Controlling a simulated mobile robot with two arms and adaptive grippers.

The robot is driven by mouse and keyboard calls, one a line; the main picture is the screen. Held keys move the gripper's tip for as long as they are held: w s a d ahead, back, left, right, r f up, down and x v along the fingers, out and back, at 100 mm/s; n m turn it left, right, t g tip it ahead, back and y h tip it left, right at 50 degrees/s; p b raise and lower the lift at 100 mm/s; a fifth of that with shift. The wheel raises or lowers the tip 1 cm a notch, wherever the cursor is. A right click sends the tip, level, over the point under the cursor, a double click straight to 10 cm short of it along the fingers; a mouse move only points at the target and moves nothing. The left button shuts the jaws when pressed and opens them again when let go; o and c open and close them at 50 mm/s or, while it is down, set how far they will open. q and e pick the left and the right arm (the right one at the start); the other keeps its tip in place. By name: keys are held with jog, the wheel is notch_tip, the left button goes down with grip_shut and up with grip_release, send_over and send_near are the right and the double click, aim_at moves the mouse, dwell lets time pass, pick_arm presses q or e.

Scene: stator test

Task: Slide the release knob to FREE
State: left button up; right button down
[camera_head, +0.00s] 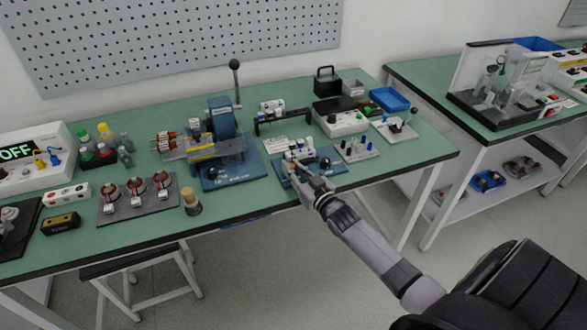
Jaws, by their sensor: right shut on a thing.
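My right gripper (296,167) reaches in from the lower right. It is shut at a small blue-based fixture (284,181) near the table's front edge. The thing between its fingers appears to be the release knob, but the fingers hide it and its FREE marking cannot be read. A black ball knob (326,163) stands on the same fixture, just right of the fingers. My left gripper is not in view.
A larger blue machine (222,118) with an upright lever stands to the left. A peg plate (357,149) and a control box (341,122) lie to the right and behind. A stator tray (137,207) and a wooden-handled tool (192,203) are farther left.

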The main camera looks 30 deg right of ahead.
jog(key=shift+a, duration=0.1)
jog(key=shift+w+a+p, duration=0.15)
jog(key=shift+a+p, duration=0.05)
jog(key=shift+a, duration=0.35)
jog(key=shift+w+a+p, duration=0.15)
jog(key=shift+a+p, duration=0.05)
jog(key=shift+a, duration=0.3)
jog(key=c, duration=1.5)
grip_release()
jog(key=shift+a, duration=0.1)
jog(key=shift+o, duration=0.2)
jog(key=s, duration=1.2)
